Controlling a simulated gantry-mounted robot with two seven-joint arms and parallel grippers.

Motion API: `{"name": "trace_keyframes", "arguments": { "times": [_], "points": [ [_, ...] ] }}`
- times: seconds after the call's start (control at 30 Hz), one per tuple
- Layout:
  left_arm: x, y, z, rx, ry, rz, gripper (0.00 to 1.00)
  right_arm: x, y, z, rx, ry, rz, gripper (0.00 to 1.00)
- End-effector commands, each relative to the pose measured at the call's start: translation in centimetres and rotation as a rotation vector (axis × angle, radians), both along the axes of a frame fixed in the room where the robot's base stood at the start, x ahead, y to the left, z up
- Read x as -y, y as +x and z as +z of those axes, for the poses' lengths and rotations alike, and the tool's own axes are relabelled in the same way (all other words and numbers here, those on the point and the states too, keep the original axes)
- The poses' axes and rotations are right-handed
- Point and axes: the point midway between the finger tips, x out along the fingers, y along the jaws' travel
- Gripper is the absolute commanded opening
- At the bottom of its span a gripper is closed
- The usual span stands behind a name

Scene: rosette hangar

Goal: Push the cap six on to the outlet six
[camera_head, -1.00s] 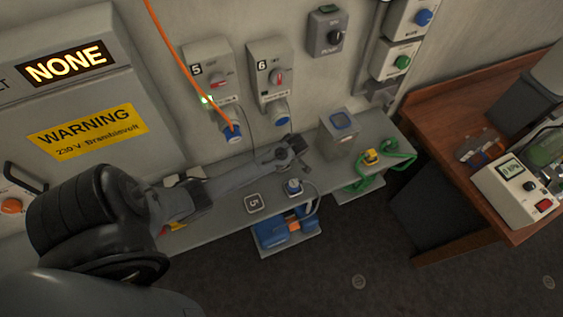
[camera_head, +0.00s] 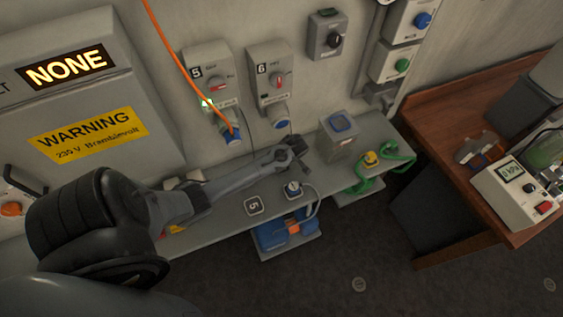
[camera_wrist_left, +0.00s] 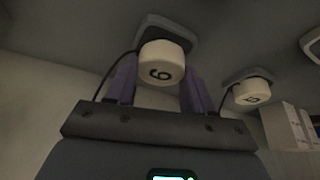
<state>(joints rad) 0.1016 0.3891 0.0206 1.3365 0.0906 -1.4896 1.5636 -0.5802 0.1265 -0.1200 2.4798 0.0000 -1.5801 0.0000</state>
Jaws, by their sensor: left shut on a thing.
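The outlet six (camera_head: 271,80) is a grey wall box marked 6, with a round blue-rimmed socket (camera_head: 282,114) at its lower end. My left gripper (camera_head: 297,150) is just below this socket, over the shelf, apart from it in the head view. The cap cannot be made out in the head view. My right gripper is not in view.
The outlet five (camera_head: 212,85), with an orange cable (camera_head: 180,62) plugged in, is to the left.

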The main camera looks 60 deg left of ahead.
Motion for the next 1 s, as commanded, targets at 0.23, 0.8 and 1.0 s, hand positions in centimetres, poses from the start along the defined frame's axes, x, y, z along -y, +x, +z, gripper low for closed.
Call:
{"name": "trace_keyframes", "arguments": {
  "times": [0.23, 0.8, 1.0],
  "points": [
    [0.8, 0.6, 3.5, 0.004, 0.0, -0.003, 0.26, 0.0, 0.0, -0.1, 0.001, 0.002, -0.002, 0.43],
    [9.2, 5.2, 9.3, 0.003, -0.001, -0.001, 0.26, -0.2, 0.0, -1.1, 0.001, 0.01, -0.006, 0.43],
    [10.1, 5.7, 9.9, 0.002, -0.001, 0.001, 0.26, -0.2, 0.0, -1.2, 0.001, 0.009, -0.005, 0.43]
  ]
}}
